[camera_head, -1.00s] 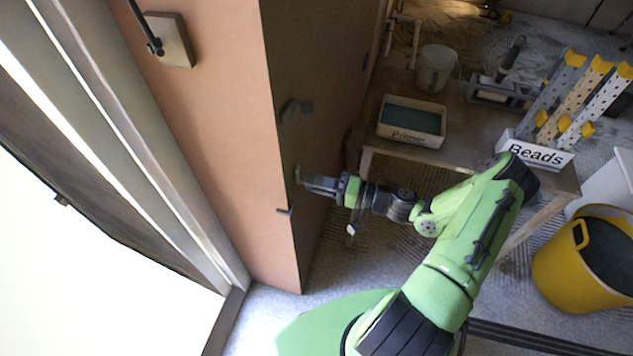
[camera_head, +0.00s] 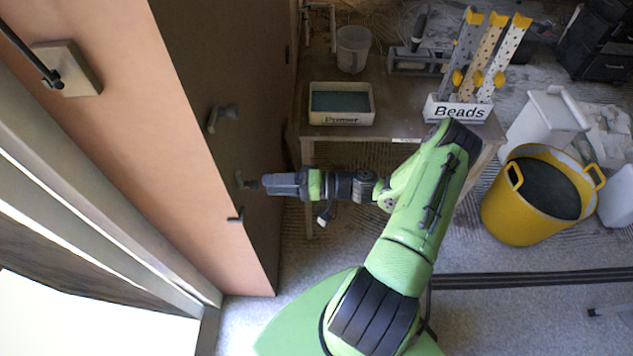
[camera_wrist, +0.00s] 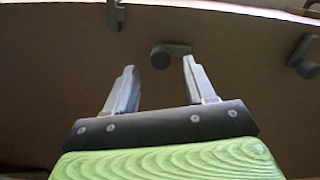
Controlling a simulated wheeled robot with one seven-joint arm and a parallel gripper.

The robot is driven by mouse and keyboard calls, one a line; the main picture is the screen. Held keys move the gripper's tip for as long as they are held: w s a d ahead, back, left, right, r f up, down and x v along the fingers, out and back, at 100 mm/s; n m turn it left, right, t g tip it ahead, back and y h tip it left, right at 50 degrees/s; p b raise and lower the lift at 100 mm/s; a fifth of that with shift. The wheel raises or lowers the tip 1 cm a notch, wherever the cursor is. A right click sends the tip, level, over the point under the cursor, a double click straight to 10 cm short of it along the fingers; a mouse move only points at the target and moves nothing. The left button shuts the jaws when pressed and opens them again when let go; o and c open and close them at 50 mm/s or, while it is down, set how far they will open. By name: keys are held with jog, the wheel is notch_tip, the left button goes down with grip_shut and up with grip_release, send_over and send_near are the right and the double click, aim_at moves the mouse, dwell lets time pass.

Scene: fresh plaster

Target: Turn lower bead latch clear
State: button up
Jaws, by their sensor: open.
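A small grey latch (camera_head: 241,181) sits on the dark brown face of the tall panel (camera_head: 220,60), low down, right at my gripper's tip. My gripper (camera_head: 254,184) reaches left to it. In the wrist view, my gripper (camera_wrist: 160,78) is open, and a dark latch (camera_wrist: 172,50) with a round knob and a short arm shows between and just beyond the fingertips. Whether a finger touches it I cannot tell. Another grey latch (camera_head: 224,117) sits higher on the same face. A dark piece (camera_head: 236,216) sticks out at the panel's corner edge below my gripper.
A bench stands right of the panel with a Primer tray (camera_head: 341,104), a bucket (camera_head: 353,48) and a Beads box (camera_head: 462,109). A yellow tub (camera_head: 540,195) stands on the floor at right. Bare floor lies below the bench.

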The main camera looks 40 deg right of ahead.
jog(key=v, duration=1.2)
jog(key=s+a+r+n+g+h+p, duration=0.1)
jog(key=a+r+n+g+h+p, duration=0.3)
jog(key=a+r+g+h, duration=0.75)
jog(key=s+a+r+t+h, duration=0.2)
jog(key=s+r+t, duration=0.4)
jog(key=s+r, duration=0.5)
notch_tip(320, 180, up, 4)
jog(key=shift+s+f+h+p, duration=0.1)
jog(key=shift+s+h+p, duration=0.2)
jog(key=shift+h, duration=0.25)
jog(key=shift+w+a+t, duration=0.1)
jog(key=shift+a+t, duration=0.05)
jog(key=shift+t, duration=0.1)
